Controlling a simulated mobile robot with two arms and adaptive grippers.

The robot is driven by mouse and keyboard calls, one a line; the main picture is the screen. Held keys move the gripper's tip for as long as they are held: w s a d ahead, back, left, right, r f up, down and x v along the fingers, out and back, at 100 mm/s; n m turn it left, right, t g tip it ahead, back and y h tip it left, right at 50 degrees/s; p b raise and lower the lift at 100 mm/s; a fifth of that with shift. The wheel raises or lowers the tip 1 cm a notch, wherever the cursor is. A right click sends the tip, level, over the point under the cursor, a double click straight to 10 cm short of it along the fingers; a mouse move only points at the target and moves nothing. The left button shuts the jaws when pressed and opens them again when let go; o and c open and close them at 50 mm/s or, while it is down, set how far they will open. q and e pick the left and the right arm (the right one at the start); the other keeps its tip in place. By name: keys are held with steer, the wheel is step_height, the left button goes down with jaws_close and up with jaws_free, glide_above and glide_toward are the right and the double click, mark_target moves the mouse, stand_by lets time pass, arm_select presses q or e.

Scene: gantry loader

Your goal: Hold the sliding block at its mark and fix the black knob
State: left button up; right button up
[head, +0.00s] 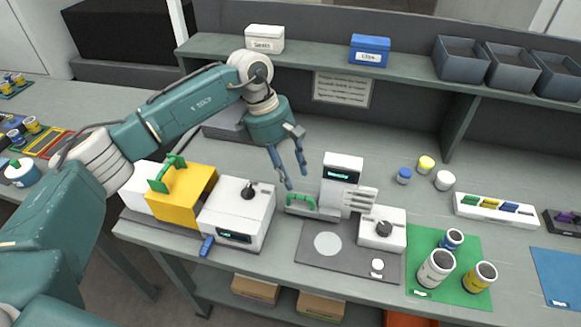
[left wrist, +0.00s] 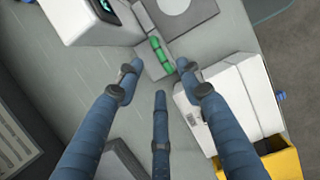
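A green handle-shaped piece (head: 301,201) sits on a low grey base beside a white upright device (head: 342,168) with a display. It is probably the sliding block; I see no clear mark. One black knob (head: 384,228) is on a small white box at the right. Another black knob (head: 248,189) is on a white box with a display at the left. My left gripper (head: 297,179) is open and empty, its fingers pointing down above the green piece. In the left wrist view, the spread fingers (left wrist: 160,76) are short of the green piece (left wrist: 160,52). My right gripper is out of view.
A yellow box (head: 184,195) with a green handle stands at the left. A grey plate (head: 310,255) with a round disc lies in front. A green mat (head: 420,291) with several jars is at the right. A shelf (head: 410,70) runs along the back.

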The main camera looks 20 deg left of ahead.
mark_target(300, 196)
arm_select(q)
steer(key=shift+s+d+f, duration=0.1)
steer(key=shift+d+f, duration=0.1)
steer(key=shift+f, duration=0.4)
steer(key=b+x, duration=0.4)
steer(key=x, duration=0.2)
steer(key=shift+d+f+b, duration=0.2)
steer(key=shift+f+b, duration=0.4)
steer(key=shift+f, duration=0.1)
steer(key=shift+b, duration=0.3)
